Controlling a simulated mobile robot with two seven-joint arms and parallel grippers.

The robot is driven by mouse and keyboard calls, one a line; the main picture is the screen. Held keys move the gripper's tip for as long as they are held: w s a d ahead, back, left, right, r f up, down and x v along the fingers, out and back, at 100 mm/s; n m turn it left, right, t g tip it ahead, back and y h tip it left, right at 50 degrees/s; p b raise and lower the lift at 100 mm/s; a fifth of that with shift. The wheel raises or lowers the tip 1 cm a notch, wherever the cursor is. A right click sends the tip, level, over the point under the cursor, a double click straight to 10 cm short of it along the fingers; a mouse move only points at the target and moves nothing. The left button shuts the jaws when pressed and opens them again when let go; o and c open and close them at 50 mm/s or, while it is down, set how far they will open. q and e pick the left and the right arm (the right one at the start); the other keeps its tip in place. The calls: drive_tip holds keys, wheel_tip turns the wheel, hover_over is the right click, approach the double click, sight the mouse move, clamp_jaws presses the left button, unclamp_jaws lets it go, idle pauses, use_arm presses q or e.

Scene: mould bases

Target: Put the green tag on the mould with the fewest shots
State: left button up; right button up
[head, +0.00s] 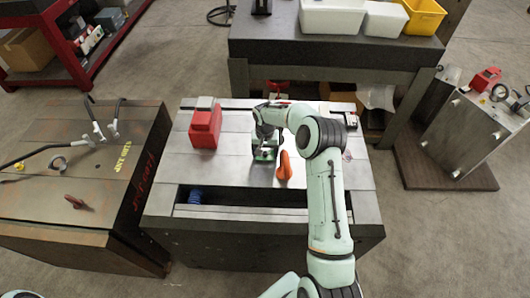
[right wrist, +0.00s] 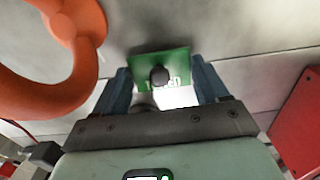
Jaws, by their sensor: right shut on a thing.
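My right gripper (head: 265,145) is over the middle mould base (head: 240,172), reaching down at its top plate. In the right wrist view the right gripper (right wrist: 160,88) is shut on a green tag (right wrist: 143,66) by its black knob, between two blue-grey fingers. The tag's white lettering is partly covered by the knob. I cannot tell whether the tag touches the plate. A rusty mould base (head: 60,185) stands at left with yellow and red markings. Another mould base (head: 465,135) lies at right on a brown board. I cannot read any shot counts. My left gripper is not in view.
An orange eyebolt (head: 284,168) stands close to the right gripper; a red block (head: 205,128) sits left of it. Hoses and clamps (head: 95,120) lie on the left mould. Behind is a dark bench (head: 280,45) with white and yellow bins. Concrete floor separates the moulds.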

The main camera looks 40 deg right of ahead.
sight(265, 153)
drive_tip(key=shift+f, duration=0.25)
drive_tip(key=o, duration=0.8)
drive_tip(key=shift+f, duration=0.1)
drive_tip(key=shift+c, duration=0.2)
wheel_tip(265, 153, up, 12)
drive_tip(key=shift+a, duration=0.1)
